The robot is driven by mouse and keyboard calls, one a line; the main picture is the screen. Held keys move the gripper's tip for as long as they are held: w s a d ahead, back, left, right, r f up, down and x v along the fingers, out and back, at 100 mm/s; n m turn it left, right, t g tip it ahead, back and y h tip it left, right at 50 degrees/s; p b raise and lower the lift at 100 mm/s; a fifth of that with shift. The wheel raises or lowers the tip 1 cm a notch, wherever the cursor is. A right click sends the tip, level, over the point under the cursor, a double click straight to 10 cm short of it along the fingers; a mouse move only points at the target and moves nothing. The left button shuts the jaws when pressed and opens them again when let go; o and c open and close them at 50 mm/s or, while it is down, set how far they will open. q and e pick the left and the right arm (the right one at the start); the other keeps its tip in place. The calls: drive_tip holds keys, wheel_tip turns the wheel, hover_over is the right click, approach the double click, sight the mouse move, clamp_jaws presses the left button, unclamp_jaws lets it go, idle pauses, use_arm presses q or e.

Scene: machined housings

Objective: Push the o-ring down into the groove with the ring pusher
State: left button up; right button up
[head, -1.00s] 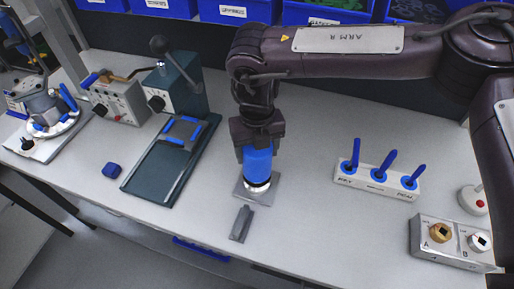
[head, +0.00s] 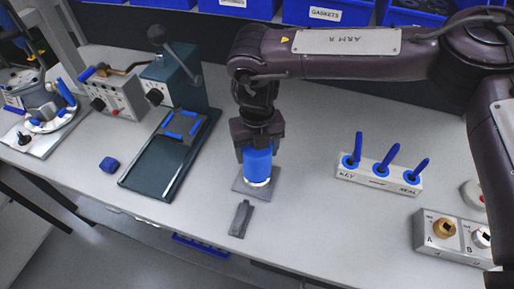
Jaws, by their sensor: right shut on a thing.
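My right gripper (head: 257,136) points straight down and is shut on the blue ring pusher (head: 257,163). The pusher stands upright over a pale metal housing (head: 258,183), of which only a thin rim shows below it. The housing rests on a grey square plate (head: 241,187) on the bench. The o-ring and its groove are hidden under the pusher, so I cannot tell how the ring sits. My left gripper is not in the head view.
A grey block (head: 240,219) lies in front of the plate. A rack (head: 379,178) with blue-handled tools and a box marked A and B (head: 450,238) are right. Bench between is clear.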

drive_tip(key=shift+f, duration=0.45)
drive_tip(key=shift+r, duration=0.15)
drive_tip(key=shift+r+p, duration=4)
drive_tip(key=shift+r, duration=1.85)
